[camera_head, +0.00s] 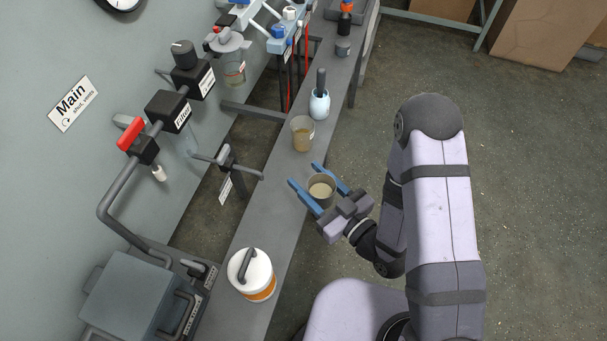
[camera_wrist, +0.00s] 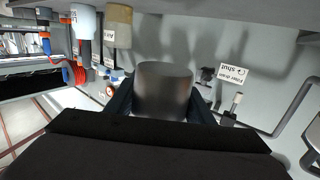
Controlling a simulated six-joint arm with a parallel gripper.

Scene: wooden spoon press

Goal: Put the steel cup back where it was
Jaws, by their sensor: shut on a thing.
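The steel cup (camera_head: 321,190) is between the two blue fingers of my gripper (camera_head: 311,182), which is shut on it. The cup looks upright in the head view, with a beige content showing inside its rim. It appears at the right edge of the narrow grey bench (camera_head: 265,215); its height over the bench is hard to tell. In the wrist view the cup (camera_wrist: 163,88) is a dark grey cylinder between the fingers, and the surroundings look upside down.
A white-lidded container (camera_head: 251,272) is at the near end. A valve handle (camera_head: 228,163) juts from the left. The bench between is clear.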

